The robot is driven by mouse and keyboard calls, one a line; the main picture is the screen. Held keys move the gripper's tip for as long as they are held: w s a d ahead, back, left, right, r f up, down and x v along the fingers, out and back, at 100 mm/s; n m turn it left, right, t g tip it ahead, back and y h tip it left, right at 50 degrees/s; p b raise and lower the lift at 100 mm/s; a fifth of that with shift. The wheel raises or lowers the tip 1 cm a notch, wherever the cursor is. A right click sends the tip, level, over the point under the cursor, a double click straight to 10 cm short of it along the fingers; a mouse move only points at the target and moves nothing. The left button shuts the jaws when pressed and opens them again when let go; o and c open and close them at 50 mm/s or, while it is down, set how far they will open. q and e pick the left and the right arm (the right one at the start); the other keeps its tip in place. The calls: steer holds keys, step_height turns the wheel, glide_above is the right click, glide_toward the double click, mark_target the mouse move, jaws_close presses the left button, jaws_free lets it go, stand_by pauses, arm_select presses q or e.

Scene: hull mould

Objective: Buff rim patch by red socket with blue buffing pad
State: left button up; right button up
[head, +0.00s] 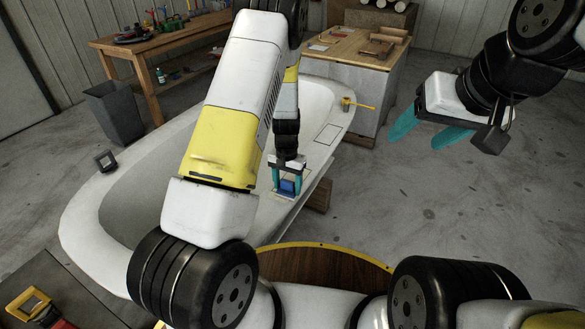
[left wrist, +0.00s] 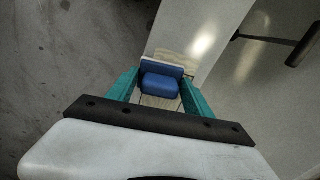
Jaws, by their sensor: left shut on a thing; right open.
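My left gripper (head: 287,183) is shut on the blue buffing pad (head: 288,186), low over the near right rim of the white hull mould (head: 85,215). In the left wrist view the blue pad (left wrist: 160,86) sits between the teal fingers, over a pale rim patch (left wrist: 172,57) that it partly covers. I cannot tell whether the pad touches the patch. Another outlined rim patch (head: 327,134) lies farther along the same rim. I cannot make out a red socket on the rim. My right gripper (head: 427,131) is open and empty, above the floor at right.
A yellow socket with a rod (head: 348,103) stands on the far rim, and a dark square socket (head: 105,160) on the left rim. A cabinet (head: 350,65), workbench (head: 150,50) and grey bin (head: 115,110) stand behind. The floor at right is clear.

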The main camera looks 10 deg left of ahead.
arm_select(q)
steer(key=shift+w+d, duration=0.85)
steer(key=shift+w, duration=1.45)
steer(key=shift+w+d, duration=0.85)
steer(key=shift+w, duration=1.5)
steer(key=shift+w+d, duration=0.85)
steer(key=shift+w, duration=1.45)
steer(key=shift+w+a, duration=0.35)
steer(key=shift+a, duration=0.55)
steer(key=shift+w+a, duration=0.35)
steer(key=shift+a, duration=0.5)
steer(key=shift+s, duration=0.1)
steer(key=shift+s+a, duration=0.95)
steer(key=shift+s, duration=1.6)
steer(key=shift+s+a, duration=0.9)
steer(key=shift+s, duration=1.6)
steer(key=shift+s+a, duration=0.95)
steer(key=shift+s, duration=1.6)
steer(key=shift+r, duration=0.1)
step_height(320, 180, up, 7)
